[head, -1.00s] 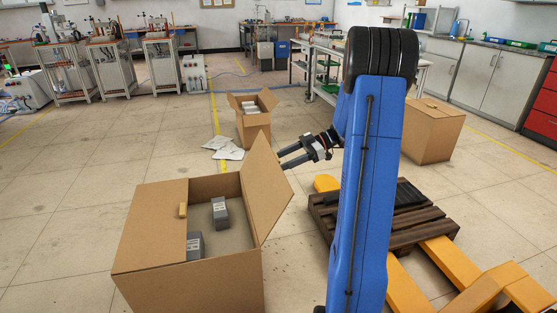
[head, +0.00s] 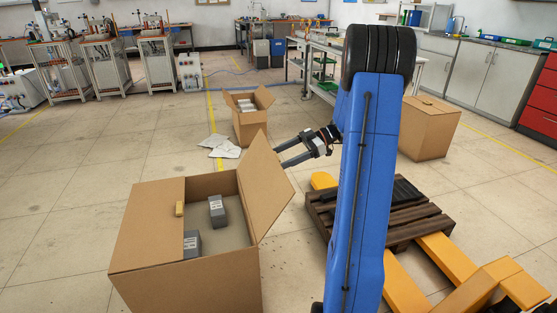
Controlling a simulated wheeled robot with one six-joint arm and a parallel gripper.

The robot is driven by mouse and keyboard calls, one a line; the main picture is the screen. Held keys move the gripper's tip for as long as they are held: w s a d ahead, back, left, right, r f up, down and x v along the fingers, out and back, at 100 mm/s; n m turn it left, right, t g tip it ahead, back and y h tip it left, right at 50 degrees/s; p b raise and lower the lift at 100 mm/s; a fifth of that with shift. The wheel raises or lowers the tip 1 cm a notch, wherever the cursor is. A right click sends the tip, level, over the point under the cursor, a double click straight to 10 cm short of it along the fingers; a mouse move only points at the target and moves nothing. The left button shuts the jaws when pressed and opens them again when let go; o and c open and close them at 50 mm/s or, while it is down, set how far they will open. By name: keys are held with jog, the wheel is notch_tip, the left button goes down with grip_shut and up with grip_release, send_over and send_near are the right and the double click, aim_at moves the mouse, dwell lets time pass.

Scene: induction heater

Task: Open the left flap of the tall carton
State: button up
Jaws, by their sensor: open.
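The front carton (head: 185,290), which I take as the tall carton, stands in the left foreground. Through the opening I see two grey boxes (head: 217,208) inside. My gripper (head: 280,158) is open and empty, with its fingers pointing left, near the upper part of the right flap. I cannot tell whether it touches the flap.
A smaller open carton (head: 250,127) stands behind, with papers (head: 221,147) on the floor beside it. A closed carton (head: 428,130) stands at the right. A dark wooden pallet (head: 385,213) on a yellow pallet truck (head: 450,262) lies right of the front carton. Floor left of that carton is clear.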

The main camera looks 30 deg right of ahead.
jog(key=v, duration=1.5)
jog(key=shift+d+r, duration=0.15)
jog(key=shift+d, duration=0.15)
jog(key=shift+s, duration=0.1)
